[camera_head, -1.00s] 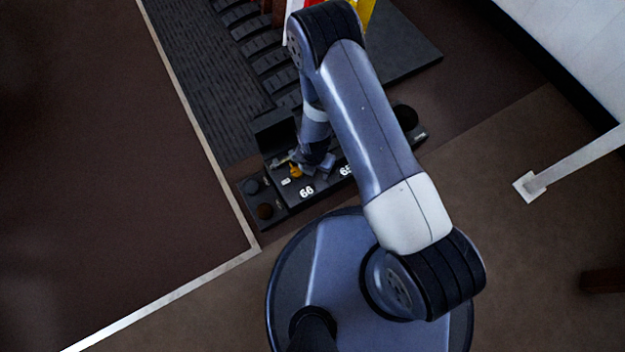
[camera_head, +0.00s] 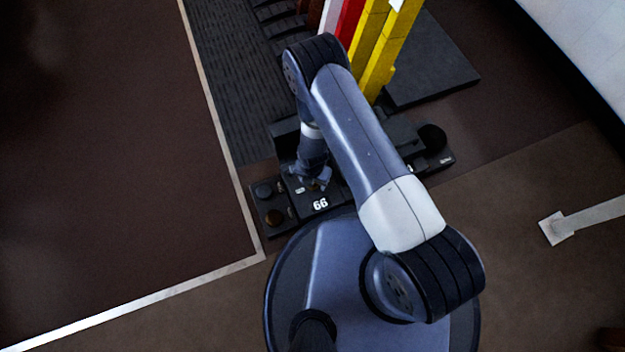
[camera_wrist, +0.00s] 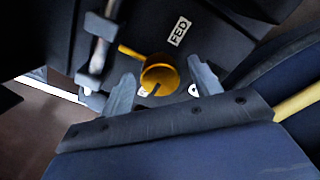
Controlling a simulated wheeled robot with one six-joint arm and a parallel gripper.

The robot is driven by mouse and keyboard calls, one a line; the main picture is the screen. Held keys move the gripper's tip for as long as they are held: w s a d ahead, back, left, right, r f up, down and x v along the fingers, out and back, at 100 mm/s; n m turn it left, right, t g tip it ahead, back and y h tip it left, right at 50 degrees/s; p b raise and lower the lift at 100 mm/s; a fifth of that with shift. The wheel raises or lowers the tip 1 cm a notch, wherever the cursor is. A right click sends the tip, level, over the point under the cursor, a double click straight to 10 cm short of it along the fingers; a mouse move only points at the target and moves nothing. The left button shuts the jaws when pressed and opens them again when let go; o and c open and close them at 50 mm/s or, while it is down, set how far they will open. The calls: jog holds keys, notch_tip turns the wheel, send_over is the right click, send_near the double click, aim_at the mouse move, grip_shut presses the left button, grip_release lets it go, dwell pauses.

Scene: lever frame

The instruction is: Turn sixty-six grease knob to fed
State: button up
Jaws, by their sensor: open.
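The yellow grease knob (camera_wrist: 160,73) shows in the wrist view, round with a dark notch on its lower side. A thin yellow rod reaches from it to the upper left. A white FED label (camera_wrist: 180,31) lies above and right of the knob on the dark panel. My gripper (camera_wrist: 163,88) is open, one finger on each side of the knob; I cannot tell whether either finger touches it. In the head view my gripper (camera_head: 312,181) is low over the panel behind the white 66 marking (camera_head: 320,204), and the knob is hidden there.
A metal bar with brackets (camera_wrist: 98,55) stands left of the knob in the wrist view. Tall yellow levers (camera_head: 390,50) and a red one (camera_head: 349,22) rise behind my arm. Brown floor at left is clear.

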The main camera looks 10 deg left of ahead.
jog(key=shift+c, duration=0.2)
jog(key=c, duration=0.9)
jog(key=shift+c, duration=0.2)
